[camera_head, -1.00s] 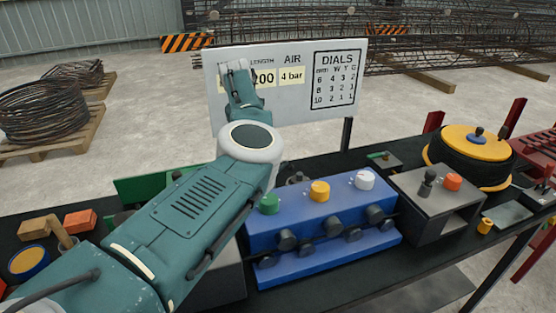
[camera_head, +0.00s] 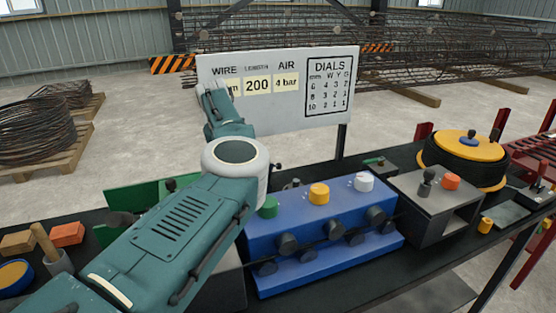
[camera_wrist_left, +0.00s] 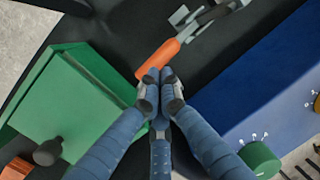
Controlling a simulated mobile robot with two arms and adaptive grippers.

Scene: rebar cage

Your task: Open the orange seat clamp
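The orange seat clamp shows in the left wrist view as an orange handle (camera_wrist_left: 158,62) joined to grey metal parts (camera_wrist_left: 192,22), between the green box and the blue panel. My left gripper (camera_wrist_left: 160,76) has its fingertips together at the lower end of the handle, overlapping it in the picture. I cannot tell whether they touch it, and no part of the handle shows between them. In the head view my left arm hides the clamp and the left gripper. My right gripper is in neither view.
The blue panel (camera_head: 325,235) with green, yellow and white knobs stands right of my arm. The green box (camera_wrist_left: 75,105) is on the other side. A grey box (camera_head: 430,205) with an orange button and a black-and-yellow reel (camera_head: 465,155) stand farther right. A sign (camera_head: 325,110) rises behind.

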